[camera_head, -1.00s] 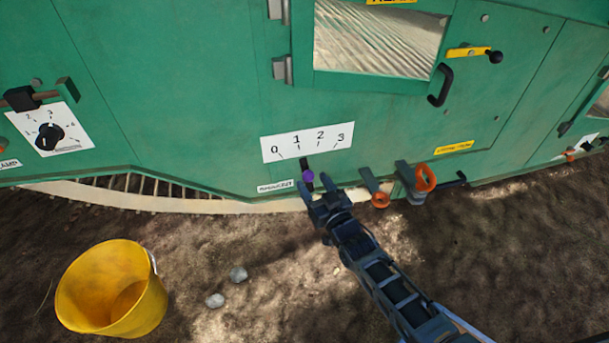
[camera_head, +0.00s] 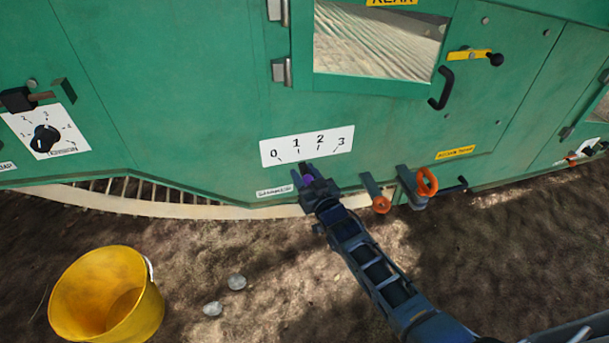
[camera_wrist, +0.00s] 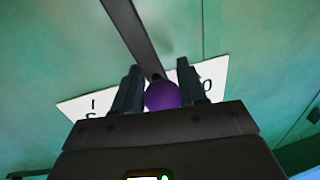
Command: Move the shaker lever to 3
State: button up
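The shaker lever's purple knob (camera_head: 307,171) is just below the white scale plate (camera_head: 262,154) marked 0 to 3, under about the 1 to 2 part in the head view. In the wrist view the knob (camera_wrist: 162,96) shows between my two fingers, with the dark lever bar (camera_wrist: 135,38) running up behind it. My gripper (camera_head: 305,177) is at the knob, one finger on each side. The fingers look open around it, the left one in the wrist view very close to it. Firm contact cannot be made out. My gripper partly hides the lever.
Two orange-ended levers (camera_head: 381,204) (camera_head: 427,181) stick out just right of my gripper. A yellow bucket (camera_head: 103,305) and two stones (camera_head: 237,282) (camera_head: 213,308) are on the ground at left. The green machine wall (camera_head: 190,90) fills the back.

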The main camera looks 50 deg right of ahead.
jog(key=shift+a, duration=0.15)
grip_shut()
